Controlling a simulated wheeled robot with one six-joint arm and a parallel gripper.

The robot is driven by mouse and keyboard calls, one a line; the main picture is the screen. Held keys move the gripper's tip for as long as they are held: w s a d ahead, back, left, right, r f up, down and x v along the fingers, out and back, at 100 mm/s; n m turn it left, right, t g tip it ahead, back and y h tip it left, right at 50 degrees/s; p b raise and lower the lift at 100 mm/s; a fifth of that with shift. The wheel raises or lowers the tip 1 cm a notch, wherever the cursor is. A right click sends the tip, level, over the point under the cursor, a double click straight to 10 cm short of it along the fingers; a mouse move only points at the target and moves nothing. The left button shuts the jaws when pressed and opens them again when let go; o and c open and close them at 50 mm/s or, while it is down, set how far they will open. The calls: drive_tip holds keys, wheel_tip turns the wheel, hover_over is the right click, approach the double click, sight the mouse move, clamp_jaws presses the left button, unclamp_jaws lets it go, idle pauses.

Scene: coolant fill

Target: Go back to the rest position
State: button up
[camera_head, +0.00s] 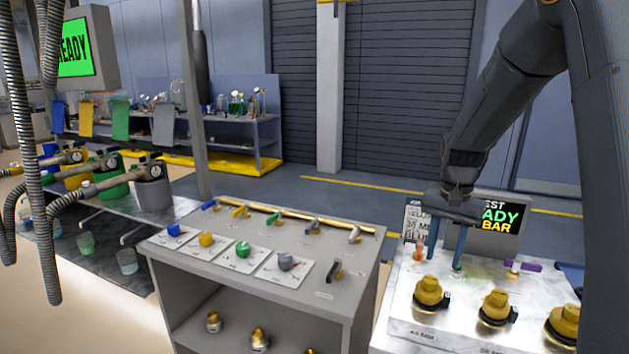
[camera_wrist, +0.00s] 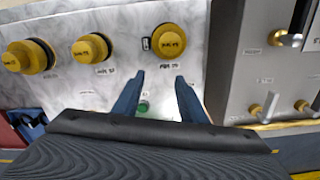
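My gripper (camera_head: 445,258) hangs from my arm at the right of the head view, above the white marbled bench (camera_head: 405,325). Its two blue fingers point down, spread apart with nothing between them. In the wrist view my gripper (camera_wrist: 158,78) also shows open fingers over the bench top. A small green part (camera_wrist: 143,107) shows beyond the gap, near the left finger; whether a finger touches it I cannot tell. Several yellow caps stand on the bench, one of them (camera_head: 430,292) just in front of the gripper.
A display (camera_head: 500,225) stands close behind my gripper. An orange part (camera_head: 419,250) and a purple handle (camera_head: 523,266) are on the bench beside it. To the left is a grey console (camera_head: 335,300) with coloured knobs and levers. Open floor (camera_head: 345,195) lies behind.

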drive_tip(key=s+a+f+n, duration=0.1)
drive_tip(key=s+a+n, duration=0.1)
drive_tip(key=s+a, duration=0.2)
drive_tip(key=s+a+f+n+t, duration=0.1)
drive_tip(key=s+a+n, duration=0.1)
drive_tip(key=s, duration=0.8)
drive_tip(key=s+a+f+n, duration=0.2)
drive_tip(key=s+a+n, duration=0.1)
drive_tip(key=s+a, duration=0.2)
drive_tip(key=shift+s+a, duration=0.3)
drive_tip(key=shift+s, duration=1.1)
drive_tip(key=shift+c, duration=0.2)
